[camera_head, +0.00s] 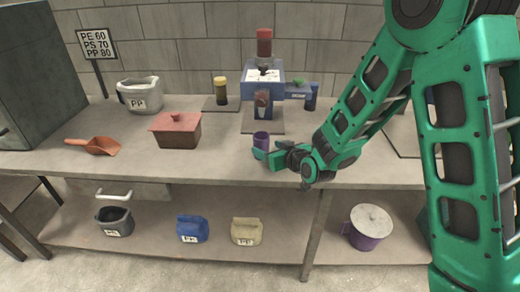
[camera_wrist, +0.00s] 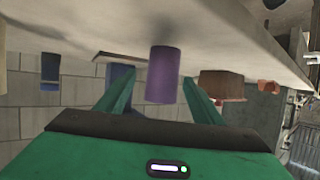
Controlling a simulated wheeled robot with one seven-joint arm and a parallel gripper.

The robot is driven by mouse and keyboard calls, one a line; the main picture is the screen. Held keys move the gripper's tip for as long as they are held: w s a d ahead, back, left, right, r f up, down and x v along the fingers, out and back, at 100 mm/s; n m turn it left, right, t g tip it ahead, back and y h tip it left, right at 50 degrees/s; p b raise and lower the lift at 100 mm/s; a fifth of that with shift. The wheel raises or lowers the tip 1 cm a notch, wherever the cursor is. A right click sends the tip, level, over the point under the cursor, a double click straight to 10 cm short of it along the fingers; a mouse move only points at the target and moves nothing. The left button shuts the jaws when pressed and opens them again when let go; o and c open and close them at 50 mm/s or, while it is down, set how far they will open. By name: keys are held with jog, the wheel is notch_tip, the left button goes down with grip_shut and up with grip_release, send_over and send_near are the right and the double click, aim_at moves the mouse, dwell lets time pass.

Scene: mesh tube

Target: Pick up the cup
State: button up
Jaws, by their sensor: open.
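A small purple cup (camera_head: 261,140) stands on the worktop in front of the blue machine in the head view. In the wrist view, which looks upside down, the purple cup (camera_wrist: 163,75) is between my two green fingers, with a gap on each side. My gripper (camera_head: 266,154) is low over the worktop at the cup, reaching in from the right. The fingers are open (camera_wrist: 157,92). In the head view part of the cup's lower right side is hidden by the gripper.
A brown box with a red lid (camera_head: 175,135), an orange scoop (camera_head: 96,145) and a PP bucket (camera_head: 139,96) stand to the left. The blue machine (camera_head: 262,83) is behind the cup. A lidded purple pot (camera_head: 368,232) and bags (camera_head: 193,229) are on the lower shelf.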

aim_at(266, 147)
jog(key=x, duration=0.3)
jog(key=shift+w+a, duration=0.1)
jog(key=shift+w, duration=0.1)
jog(key=shift+a+x, duration=0.2)
jog(key=shift+x, duration=2.35)
jog(key=shift+r, duration=0.1)
jog(key=c, duration=1.2)
